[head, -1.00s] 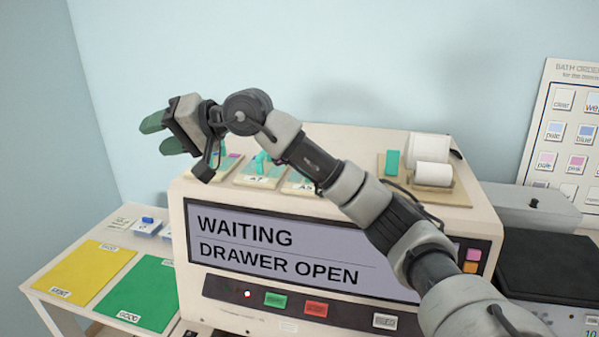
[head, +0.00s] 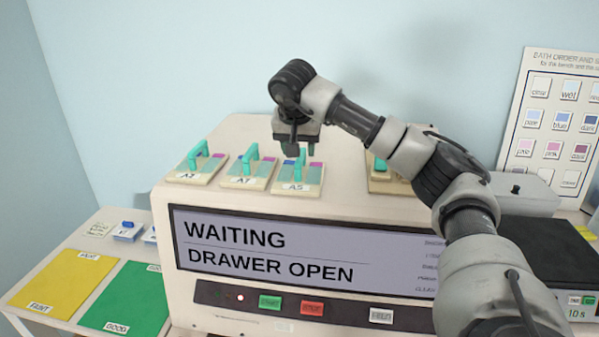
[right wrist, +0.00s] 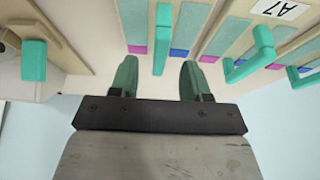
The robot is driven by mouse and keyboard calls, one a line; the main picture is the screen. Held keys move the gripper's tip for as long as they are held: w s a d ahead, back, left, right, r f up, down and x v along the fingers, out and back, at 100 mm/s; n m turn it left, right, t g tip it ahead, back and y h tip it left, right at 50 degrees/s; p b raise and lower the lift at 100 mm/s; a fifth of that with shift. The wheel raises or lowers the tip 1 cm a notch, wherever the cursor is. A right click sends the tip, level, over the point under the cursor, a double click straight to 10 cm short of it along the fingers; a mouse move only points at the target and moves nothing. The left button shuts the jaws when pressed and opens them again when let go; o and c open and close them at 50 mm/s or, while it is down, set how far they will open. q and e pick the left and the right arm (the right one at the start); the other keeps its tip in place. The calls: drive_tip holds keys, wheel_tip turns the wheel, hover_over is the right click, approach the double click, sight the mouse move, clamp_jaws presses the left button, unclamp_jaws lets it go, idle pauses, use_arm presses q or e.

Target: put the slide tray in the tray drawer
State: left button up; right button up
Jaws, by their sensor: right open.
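Three slide trays with teal handles lie in a row on top of the cream machine: a left one (head: 186,179) whose label is hard to read, A7 (head: 240,183) in the middle and A5 (head: 311,180) on the right. My right gripper (head: 299,151) points down over A5, close to its handle. In the right wrist view its fingers (right wrist: 158,80) are apart and empty, and the nearest tray's handle (right wrist: 162,40) stands ahead of the gap between them. My left gripper is not in view. The machine's screen (head: 300,250) reads "WAITING DRAWER OPEN"; the drawer itself is out of view.
Another teal-handled piece (head: 379,166) sits right of the trays, partly behind my arm. Yellow (head: 55,285) and green (head: 128,297) mats lie on the table at left. Green and red buttons (head: 312,308) line the machine front. A black-topped device (head: 545,250) stands at right.

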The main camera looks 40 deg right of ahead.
sight(301, 161)
drive_tip(key=p+x, duration=0.2)
drive_tip(key=x, duration=0.3)
drive_tip(key=shift+w+d+f+p, duration=0.1)
drive_tip(key=shift+d+f+p, duration=0.15)
drive_tip(key=shift+p, duration=0.1)
drive_tip(key=shift+w+d+f, duration=0.1)
drive_tip(key=shift+f, duration=0.05)
clamp_jaws()
